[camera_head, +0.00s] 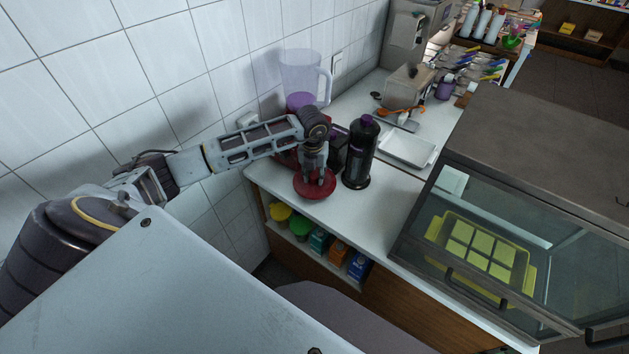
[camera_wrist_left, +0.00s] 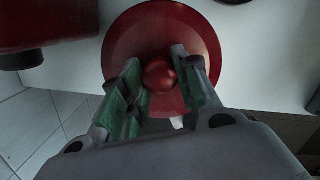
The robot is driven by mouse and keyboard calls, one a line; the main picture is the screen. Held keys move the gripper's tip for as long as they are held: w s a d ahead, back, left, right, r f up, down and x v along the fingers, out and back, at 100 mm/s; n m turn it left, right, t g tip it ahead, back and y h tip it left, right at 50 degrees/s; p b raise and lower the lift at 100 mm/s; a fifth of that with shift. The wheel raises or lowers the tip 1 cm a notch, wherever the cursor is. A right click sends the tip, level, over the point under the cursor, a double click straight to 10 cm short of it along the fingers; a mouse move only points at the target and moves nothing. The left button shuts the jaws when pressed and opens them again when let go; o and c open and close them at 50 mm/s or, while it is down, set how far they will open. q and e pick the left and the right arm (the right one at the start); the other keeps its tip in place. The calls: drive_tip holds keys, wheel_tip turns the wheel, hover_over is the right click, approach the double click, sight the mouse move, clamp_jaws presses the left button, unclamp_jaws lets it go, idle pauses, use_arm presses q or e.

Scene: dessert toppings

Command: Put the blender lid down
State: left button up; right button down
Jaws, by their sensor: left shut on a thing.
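The blender lid (camera_head: 315,188) is a dark red disc with a round knob. It is at the near left corner of the white counter, and I cannot tell whether it touches the top. My left gripper (camera_head: 316,176) points down over it, shut on its knob. In the left wrist view the lid (camera_wrist_left: 125,45) lies flat beyond the fingers, with the knob between the left gripper's fingertips (camera_wrist_left: 160,75). The blender (camera_head: 303,80), with a clear jug, stands behind my left arm, its base partly hidden. My right gripper is not in view.
A black bottle (camera_head: 360,152) stands close to the right of the lid. A white tray (camera_head: 407,149) lies farther back. A glass display case (camera_head: 500,210) stands at the right. The counter's front edge is close to the lid.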

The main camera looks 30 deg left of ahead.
sight(314, 176)
use_arm(q)
drive_tip(key=shift+f, duration=0.1)
drive_tip(key=shift+f+p, duration=0.35)
drive_tip(key=shift+f, duration=1.55)
drive_tip(key=shift+f, duration=0.15)
drive_tip(key=o, duration=1)
drive_tip(key=shift+r, duration=0.4)
drive_tip(key=r, duration=0.3)
drive_tip(key=s+r+b, duration=0.1)
drive_tip(key=r, duration=0.3)
drive_tip(key=r+b, duration=0.1)
drive_tip(key=r, duration=0.3)
drive_tip(key=shift+s+d+r, duration=0.2)
drive_tip(key=shift+d+r, duration=0.05)
